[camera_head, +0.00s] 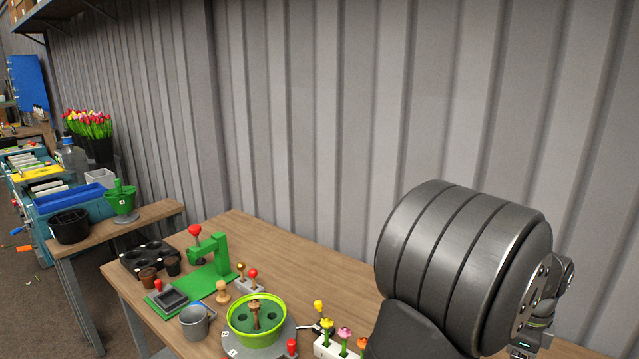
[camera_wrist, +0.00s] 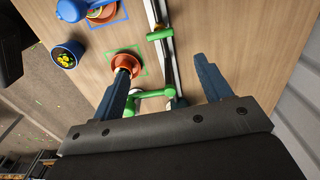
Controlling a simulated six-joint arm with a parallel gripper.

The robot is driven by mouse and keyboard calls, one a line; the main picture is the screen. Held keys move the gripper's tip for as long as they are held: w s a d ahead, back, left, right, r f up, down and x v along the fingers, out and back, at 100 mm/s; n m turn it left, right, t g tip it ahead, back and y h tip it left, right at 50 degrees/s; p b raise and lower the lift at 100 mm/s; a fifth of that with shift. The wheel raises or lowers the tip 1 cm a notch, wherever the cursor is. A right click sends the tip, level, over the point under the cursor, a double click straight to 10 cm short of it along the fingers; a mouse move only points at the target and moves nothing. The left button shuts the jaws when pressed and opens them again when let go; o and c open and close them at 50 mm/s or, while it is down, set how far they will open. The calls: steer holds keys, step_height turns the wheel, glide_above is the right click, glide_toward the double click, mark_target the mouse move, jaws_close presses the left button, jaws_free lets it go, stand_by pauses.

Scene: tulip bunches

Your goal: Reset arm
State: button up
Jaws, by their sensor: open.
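My gripper (camera_wrist: 165,88) shows in the wrist view, its two dark blue-grey fingers spread wide apart with nothing held between them. It is over the wooden table. A terracotta pot (camera_wrist: 126,64) stands inside a green outlined square beside the left finger, partly behind the fingertip. In the head view my large dark arm link fills the lower right, and the gripper's fingers are not visible there.
In the wrist view, a blue pot (camera_wrist: 66,54) and a green part (camera_wrist: 160,33) on a dark rail are nearby. In the head view, the table holds a lime-green round bowl (camera_head: 257,338), a green press (camera_head: 208,262), a grey mug (camera_head: 194,323) and a black tray (camera_head: 150,258). A corrugated wall (camera_head: 300,120) stands behind.

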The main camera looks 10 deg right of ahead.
step_height(320, 180, down, 13)
steer(key=shift+r, duration=0.1)
stand_by(0.5)
step_height(320, 180, up, 17)
step_height(320, 180, down, 17)
steer(key=shift+f, duration=0.2)
steer(key=shift+r+n, duration=0.15)
steer(key=shift+n, duration=0.75)
steer(key=n, duration=0.5)
steer(key=shift+n, duration=0.3)
steer(key=n, duration=0.3)
steer(key=shift+n, duration=2.5)
